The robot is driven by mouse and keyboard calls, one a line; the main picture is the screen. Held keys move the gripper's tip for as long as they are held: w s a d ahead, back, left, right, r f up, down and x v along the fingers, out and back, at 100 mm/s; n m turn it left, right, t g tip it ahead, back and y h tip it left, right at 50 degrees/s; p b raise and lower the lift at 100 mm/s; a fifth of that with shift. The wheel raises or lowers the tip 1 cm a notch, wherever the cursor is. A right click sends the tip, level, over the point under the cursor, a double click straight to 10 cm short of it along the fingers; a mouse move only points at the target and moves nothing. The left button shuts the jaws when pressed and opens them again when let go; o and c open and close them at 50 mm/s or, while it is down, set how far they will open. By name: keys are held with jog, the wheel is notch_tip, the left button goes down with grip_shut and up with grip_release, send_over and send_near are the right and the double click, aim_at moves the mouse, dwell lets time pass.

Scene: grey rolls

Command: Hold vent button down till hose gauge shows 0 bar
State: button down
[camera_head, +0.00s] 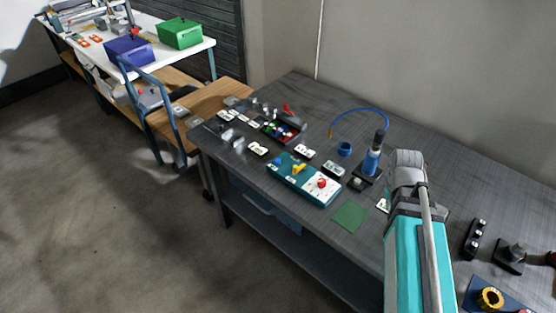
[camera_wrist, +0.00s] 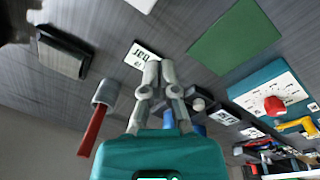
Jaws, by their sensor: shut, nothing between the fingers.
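My gripper (camera_wrist: 165,80) is shut and empty, its fingertips over the dark bench in the wrist view; in the head view my arm hides it. A white card (camera_wrist: 141,56) lettered "bar" lies just left of the fingertips; its figure is hard to read. It shows partly beside my arm in the head view (camera_head: 383,205). A small dark block with a pale round top (camera_wrist: 201,99), perhaps the vent button, is right of the fingers. It sits beside a blue cylinder (camera_head: 372,161) with a curved blue hose (camera_head: 358,111) behind it.
A teal box (camera_head: 303,184) carries a red knob (camera_head: 322,183) and yellow handle (camera_head: 299,168). A green square (camera_head: 349,216) lies flat at the front edge. Dark fixtures (camera_head: 475,239) stand right of my arm. A red-handled piece (camera_wrist: 94,129) is left of my gripper.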

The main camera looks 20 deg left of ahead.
jog(key=w+a+n+t+h, duration=0.2)
jog(key=w+a+n, duration=0.45)
jog(key=a, duration=0.25)
notch_tip(320, 180, up, 4)
jog(key=f+n+t, duration=0.1)
jog(key=n+t, duration=0.3)
jog(key=n, duration=0.6)
send_over(279, 158)
jog(key=s+d, duration=0.1)
jog(key=d, duration=0.9)
jog(key=shift+r+m, duration=0.25)
jog(key=a+r+n+t, duration=0.1)
jog(key=a+n, duration=0.3)
jog(key=a, duration=0.6)
jog(key=shift+s+a+r+n+t, duration=0.2)
jog(key=shift+r+n+t, duration=0.2)
jog(key=shift+t, duration=0.2)
jog(key=shift+f, duration=0.15)
notch_tip(279, 158, down, 8)
jog(key=b, duration=0.9)
jog(key=shift+f, duration=0.25)
jog(key=shift+f+b, duration=0.9)
